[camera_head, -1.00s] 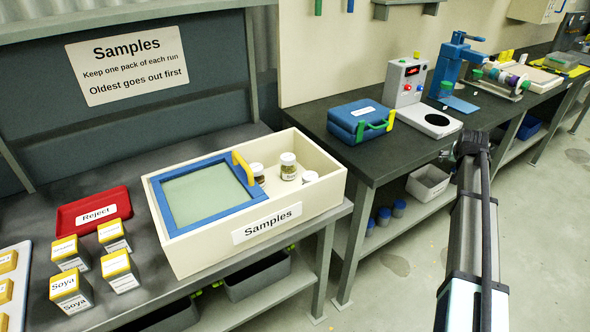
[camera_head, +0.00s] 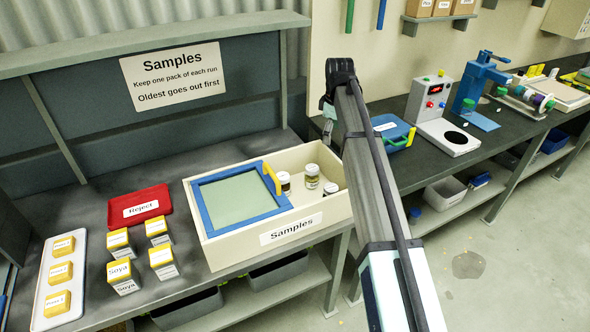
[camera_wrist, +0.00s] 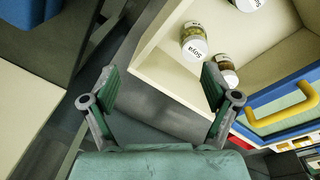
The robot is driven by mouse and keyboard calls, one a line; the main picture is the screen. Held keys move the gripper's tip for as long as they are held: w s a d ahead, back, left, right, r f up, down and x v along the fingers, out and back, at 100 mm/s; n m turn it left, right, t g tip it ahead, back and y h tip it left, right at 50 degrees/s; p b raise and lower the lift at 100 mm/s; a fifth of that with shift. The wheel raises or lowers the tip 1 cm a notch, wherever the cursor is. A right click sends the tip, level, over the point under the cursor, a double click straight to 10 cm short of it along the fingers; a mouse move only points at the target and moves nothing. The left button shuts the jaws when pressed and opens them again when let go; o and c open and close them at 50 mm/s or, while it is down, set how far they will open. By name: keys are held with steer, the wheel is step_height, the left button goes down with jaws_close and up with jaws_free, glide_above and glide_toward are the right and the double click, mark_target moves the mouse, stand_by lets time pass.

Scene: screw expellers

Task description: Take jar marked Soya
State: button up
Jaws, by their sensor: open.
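A glass jar with a white lid (camera_wrist: 193,42) stands in the open part of the cream Samples box; its lid label appears to read Soya. It also shows in the head view (camera_head: 312,175). A brown-filled jar (camera_wrist: 228,70) stands beside it, nearer the yellow handle. A third jar (camera_wrist: 248,4) is cut off at the wrist view's top edge, its label only partly shown. My gripper (camera_wrist: 159,85) is open and empty, apart from the jars, with the box wall near its fingers. In the head view my gripper (camera_head: 329,108) is small and partly hidden by my arm.
The cream box (camera_head: 225,251) has a blue-framed lid (camera_head: 205,216) with a yellow handle (camera_head: 271,178) over its left part. A red Reject tray (camera_head: 121,222) and several yellow-topped packs stand to its left. A blue case (camera_head: 395,132) stands on the right bench.

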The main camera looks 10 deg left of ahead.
steer(key=n+g, duration=0.1)
steer(key=n, duration=0.1)
glide_above(314, 167)
step_height(314, 167, down, 10)
steer(key=p, duration=0.3)
steer(key=shift+f, duration=0.25)
steer(key=shift+s+a+f+p, duration=0.15)
steer(key=shift+f+p, duration=0.5)
steer(key=shift+f, duration=0.85)
steer(key=shift+a+f+p, duration=0.15)
steer(key=shift+f+p, duration=0.45)
steer(key=shift+f, duration=0.85)
steer(key=c, duration=1.4)
